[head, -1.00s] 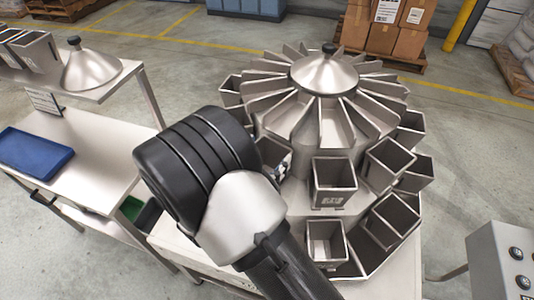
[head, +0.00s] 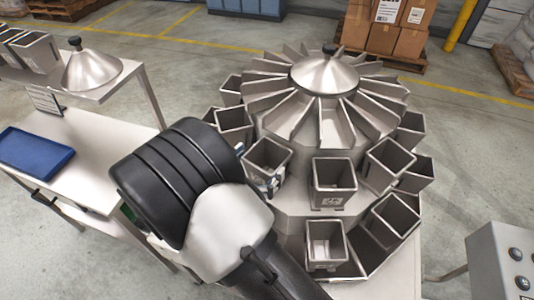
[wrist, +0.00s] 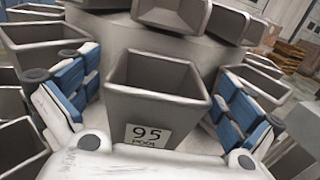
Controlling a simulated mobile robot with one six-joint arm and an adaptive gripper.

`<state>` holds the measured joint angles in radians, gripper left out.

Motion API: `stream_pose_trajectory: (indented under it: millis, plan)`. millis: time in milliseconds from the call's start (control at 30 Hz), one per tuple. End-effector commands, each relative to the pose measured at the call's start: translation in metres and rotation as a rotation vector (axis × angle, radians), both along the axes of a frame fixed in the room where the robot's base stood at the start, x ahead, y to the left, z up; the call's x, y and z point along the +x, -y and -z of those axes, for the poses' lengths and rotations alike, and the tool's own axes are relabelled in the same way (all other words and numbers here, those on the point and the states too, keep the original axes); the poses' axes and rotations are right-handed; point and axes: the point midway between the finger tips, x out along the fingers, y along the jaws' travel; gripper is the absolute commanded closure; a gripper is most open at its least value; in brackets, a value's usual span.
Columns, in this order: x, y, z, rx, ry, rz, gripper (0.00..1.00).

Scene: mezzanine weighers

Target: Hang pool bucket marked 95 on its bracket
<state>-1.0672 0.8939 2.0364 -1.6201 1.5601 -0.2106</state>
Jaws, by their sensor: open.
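The grey metal bucket labelled "95 POOL" (wrist: 155,98) is upright in the middle of the wrist view, with its open top facing up. It also shows in the head view (head: 267,155) on the weigher's front left, among the upper ring of buckets. My gripper (wrist: 157,100) is open, with one blue-padded finger on each side of the bucket and visible gaps beside its walls. In the head view, my arm hides most of the gripper (head: 256,166). The bucket's bracket is hidden behind it, so I cannot tell whether it is seated.
The round weigher (head: 325,75) carries several similar buckets, some close on both sides of my gripper. A bench with a blue tray (head: 33,150) and a shelf with more buckets (head: 36,50) and a metal cone stand at the left. A control box (head: 500,260) is at front right.

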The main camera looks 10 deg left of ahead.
Motion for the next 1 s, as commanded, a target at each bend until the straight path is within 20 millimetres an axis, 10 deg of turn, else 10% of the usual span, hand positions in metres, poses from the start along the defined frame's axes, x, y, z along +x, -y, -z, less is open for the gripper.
stream_pose_trajectory:
  millis: [333, 767, 1000]
  plan:
    - [-0.064, -0.032, 0.000, 0.000, 0.000, -0.004, 0.00]
    - [-0.078, -0.038, 0.000, 0.000, 0.000, 0.002, 0.00]
    - [-0.063, 0.015, -0.028, 0.137, -0.027, 0.195, 0.00]
